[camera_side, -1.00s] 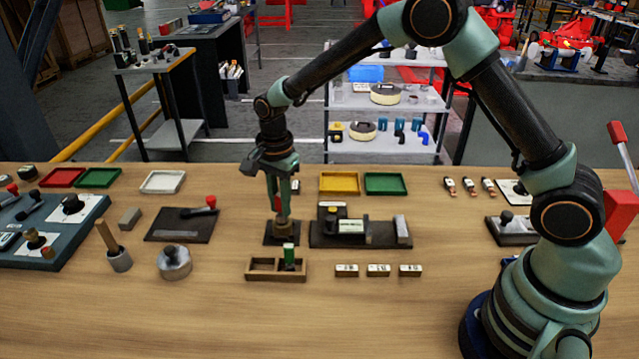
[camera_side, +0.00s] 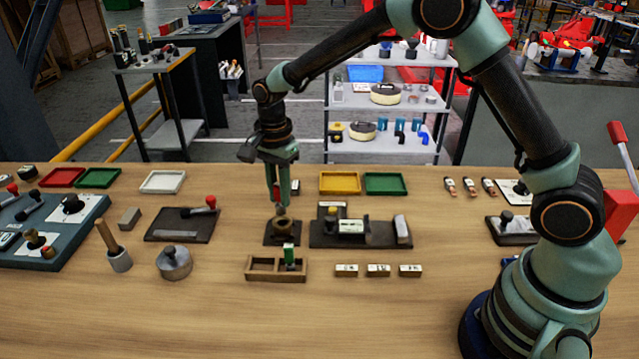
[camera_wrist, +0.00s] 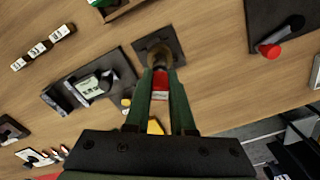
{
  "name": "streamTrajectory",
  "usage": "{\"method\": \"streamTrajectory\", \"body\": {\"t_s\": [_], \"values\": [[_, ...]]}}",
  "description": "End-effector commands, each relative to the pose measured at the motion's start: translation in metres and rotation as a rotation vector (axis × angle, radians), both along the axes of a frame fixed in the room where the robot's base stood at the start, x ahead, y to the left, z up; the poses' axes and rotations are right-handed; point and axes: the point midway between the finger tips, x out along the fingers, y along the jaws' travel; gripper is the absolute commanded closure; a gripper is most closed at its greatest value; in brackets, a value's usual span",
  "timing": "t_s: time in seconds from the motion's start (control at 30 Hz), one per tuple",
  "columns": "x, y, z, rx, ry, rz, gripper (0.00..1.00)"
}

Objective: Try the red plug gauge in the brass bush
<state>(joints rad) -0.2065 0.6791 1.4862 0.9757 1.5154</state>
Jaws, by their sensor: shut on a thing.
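My gripper (camera_side: 279,203) is shut on the red plug gauge. The gauge's red body (camera_wrist: 160,83) shows between the fingers in the wrist view, and its grey end (camera_side: 281,212) shows below them in the side view. The brass bush (camera_side: 283,228) sits on a small dark square plate (camera_side: 270,240); both also show ahead of the fingers in the wrist view. The gauge's end is over the bush; I cannot tell whether it is clear of the bore. A green gauge (camera_side: 289,254) stands in the right compartment of the wooden box (camera_side: 276,277); the left compartment is empty.
A dark fixture (camera_side: 375,240) with a white label stands just right of the bush. Several small labelled blocks (camera_side: 378,270) lie in front of it. Yellow (camera_side: 340,183) and green (camera_side: 386,184) trays lie behind. A dark plate with a red-tipped lever (camera_side: 180,226) lies left.

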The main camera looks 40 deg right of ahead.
Motion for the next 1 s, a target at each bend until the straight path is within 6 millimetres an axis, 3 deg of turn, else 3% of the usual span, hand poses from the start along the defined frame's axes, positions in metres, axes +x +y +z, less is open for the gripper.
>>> {"method": "streamTrajectory", "body": {"t_s": [1.0], "values": [[0.0, 0.0, 0.019, 0.0, 0.0, 0.0, 1.0]]}}
